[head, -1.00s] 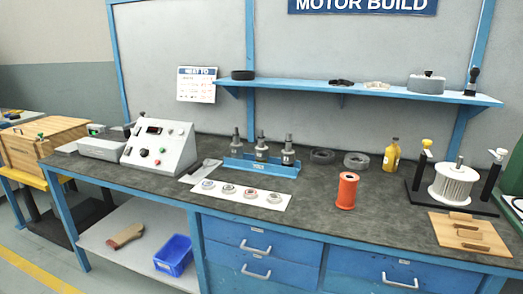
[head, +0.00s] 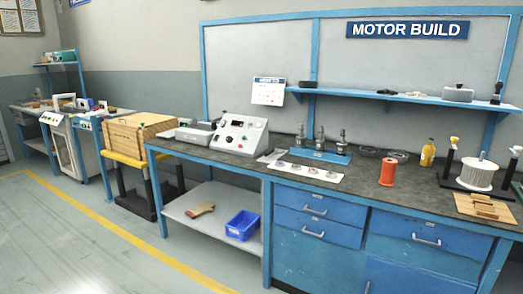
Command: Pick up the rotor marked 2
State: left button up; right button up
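A blue rack (head: 318,156) stands on the dark bench top (head: 350,175), holding three upright grey metal parts with shafts: left (head: 301,137), middle (head: 320,139) and right (head: 343,138). They look like rotors. A white strip (head: 335,178) in front of the rack carries several small round parts. No number 2 is legible on any part at this distance. Neither of my grippers is in view.
A grey control box (head: 239,134) stands left of the rack. An orange spool (head: 387,172), a yellow bottle (head: 428,153) and a winding stand with a white coil (head: 478,174) are to the right. Blue drawers (head: 318,222) are below. The floor (head: 75,235) at left is clear.

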aim_at(320, 143)
jog(key=u, duration=0.85)
jog(key=i, duration=1.7)
jog(key=z, duration=0.45)
